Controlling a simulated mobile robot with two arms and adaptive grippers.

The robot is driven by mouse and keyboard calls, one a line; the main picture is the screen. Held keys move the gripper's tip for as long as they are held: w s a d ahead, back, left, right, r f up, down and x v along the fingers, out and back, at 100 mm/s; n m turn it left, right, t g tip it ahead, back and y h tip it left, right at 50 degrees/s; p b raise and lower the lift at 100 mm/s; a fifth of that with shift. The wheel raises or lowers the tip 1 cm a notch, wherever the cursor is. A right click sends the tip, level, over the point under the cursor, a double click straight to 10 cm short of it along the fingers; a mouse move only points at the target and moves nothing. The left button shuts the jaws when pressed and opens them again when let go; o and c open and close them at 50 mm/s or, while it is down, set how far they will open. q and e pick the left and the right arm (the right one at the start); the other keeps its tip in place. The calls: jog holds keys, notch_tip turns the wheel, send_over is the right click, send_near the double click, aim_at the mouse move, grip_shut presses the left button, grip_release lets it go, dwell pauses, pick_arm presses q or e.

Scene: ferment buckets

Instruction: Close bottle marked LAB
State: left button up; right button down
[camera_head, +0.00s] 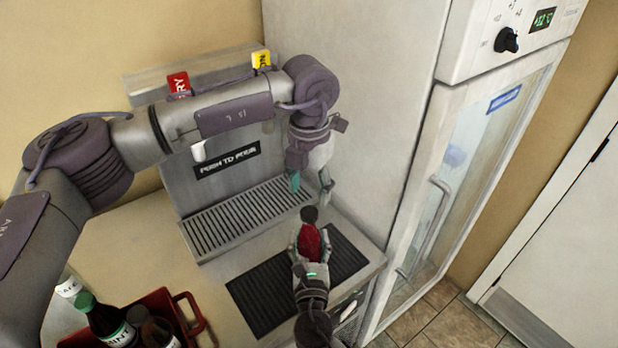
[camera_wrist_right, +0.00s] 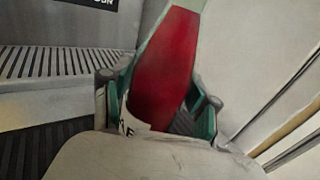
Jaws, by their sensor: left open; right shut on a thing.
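A dispenser (camera_head: 180,150) with a slotted drip grate (camera_head: 245,213) stands behind the black mat (camera_head: 262,292). A red crate (camera_head: 190,327) with several bottles, one green-capped (camera_head: 100,318), sits at the lower left. A tall fridge (camera_head: 465,165) is at the right.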

aim_at(309, 211)
pick_arm(q)
notch_tip(309, 211, down, 6)
jog(key=shift+r, duration=0.1)
dwell(0.4)
grip_shut()
jog(key=m, duration=0.4)
jog(key=shift+m, duration=0.4)
jog(key=shift+o, duration=0.4)
grip_release()
jog(key=shift+r, duration=0.15)
jog(key=shift+r, duration=2.15)
